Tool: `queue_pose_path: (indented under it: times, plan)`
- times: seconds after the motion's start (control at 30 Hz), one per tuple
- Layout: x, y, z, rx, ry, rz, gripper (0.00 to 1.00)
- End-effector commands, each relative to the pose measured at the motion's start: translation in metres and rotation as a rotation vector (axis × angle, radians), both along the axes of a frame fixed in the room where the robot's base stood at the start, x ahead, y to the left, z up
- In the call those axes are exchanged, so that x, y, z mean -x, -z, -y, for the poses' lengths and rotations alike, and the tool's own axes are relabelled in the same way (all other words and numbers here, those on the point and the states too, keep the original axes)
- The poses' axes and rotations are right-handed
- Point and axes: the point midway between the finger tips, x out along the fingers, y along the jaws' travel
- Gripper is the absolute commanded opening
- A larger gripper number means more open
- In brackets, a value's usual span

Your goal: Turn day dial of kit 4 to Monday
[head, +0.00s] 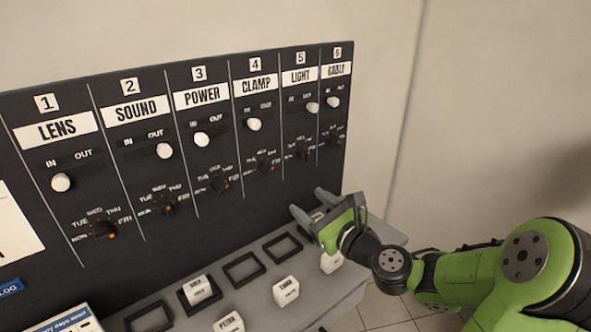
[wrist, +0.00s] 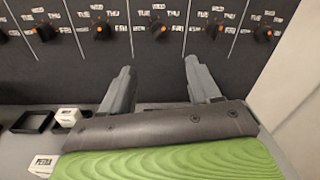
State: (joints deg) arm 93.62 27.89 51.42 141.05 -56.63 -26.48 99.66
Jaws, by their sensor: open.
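The kit 4 column, labelled CLAMP (head: 256,86), is on the black wall panel. Its day dial (head: 265,161) is a small dark knob ringed by day words. An orange mark shows at its lower right in the head view, but the exact day is too small to read. In the wrist view, counting from the panel's right edge, this dial (wrist: 159,30) appears ahead, between the finger directions. My gripper (head: 313,205) is open and empty, below and right of the dial and apart from it. Both fingers (wrist: 160,75) point toward the panel.
Neighbouring dials for POWER (head: 219,182) and LIGHT (head: 304,150) flank it closely. The kit 4 white slider knob (head: 254,125) sits above the dial. Below is a grey shelf (head: 262,310) with black square frames (head: 243,269) and several white blocks (head: 285,291).

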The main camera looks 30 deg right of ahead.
Motion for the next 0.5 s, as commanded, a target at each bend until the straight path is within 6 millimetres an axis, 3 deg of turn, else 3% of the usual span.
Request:
queue_pose_path:
  times: [0.17,0.5]
  plan:
    - [-0.017,-0.004,-0.001,-0.023,0.004,0.013,0.62]
    - [-0.102,-0.004,-0.013,-0.021,0.003,0.011,0.62]
